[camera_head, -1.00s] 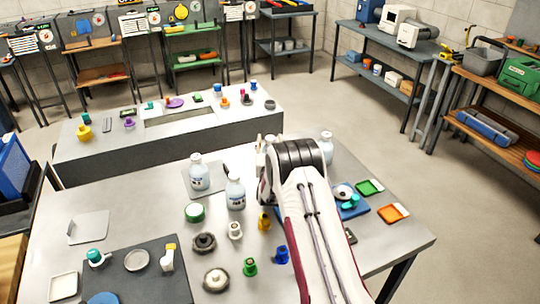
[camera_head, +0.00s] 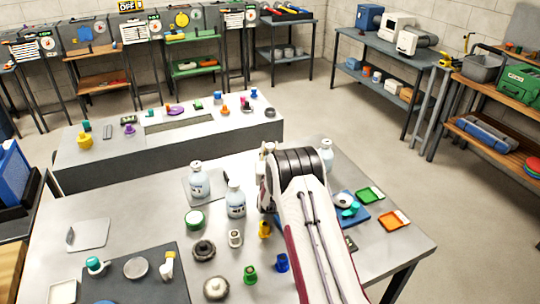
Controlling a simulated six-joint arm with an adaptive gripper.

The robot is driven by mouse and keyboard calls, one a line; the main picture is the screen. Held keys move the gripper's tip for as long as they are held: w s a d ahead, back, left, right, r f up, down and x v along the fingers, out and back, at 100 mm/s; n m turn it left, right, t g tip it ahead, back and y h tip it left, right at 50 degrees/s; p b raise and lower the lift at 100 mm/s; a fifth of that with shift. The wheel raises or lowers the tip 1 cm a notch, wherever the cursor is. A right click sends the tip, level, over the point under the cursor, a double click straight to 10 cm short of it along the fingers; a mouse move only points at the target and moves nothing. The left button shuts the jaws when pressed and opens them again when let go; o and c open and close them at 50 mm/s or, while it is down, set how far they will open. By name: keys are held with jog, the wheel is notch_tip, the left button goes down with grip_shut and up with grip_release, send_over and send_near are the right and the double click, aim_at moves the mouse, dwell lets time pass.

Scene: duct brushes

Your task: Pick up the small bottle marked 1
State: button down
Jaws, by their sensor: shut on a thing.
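Three small pale bottles with white caps stand upright on the front table: one on a grey plate (camera_head: 198,182), one right of and nearer than it (camera_head: 236,200), and one behind my arm (camera_head: 326,155). Their labels are too small to read, so I cannot tell which is marked 1. My gripper (camera_head: 265,185) is mostly hidden behind my white and black wrist, to the right of the two left bottles. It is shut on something. A pale part (camera_head: 267,150) shows beside the wrist; I cannot tell whether it is a held bottle or part of the gripper.
A green-rimmed lid (camera_head: 195,219), dark round parts (camera_head: 203,250), a yellow piece (camera_head: 265,229), a green piece (camera_head: 250,274) and a blue piece (camera_head: 282,262) stand near my arm. A blue tray (camera_head: 355,219) and an orange tray (camera_head: 396,220) lie to the right. A long bench (camera_head: 160,160) stands behind.

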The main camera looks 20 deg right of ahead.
jog(key=shift+r, duration=0.2)
jog(key=shift+r, duration=4.85)
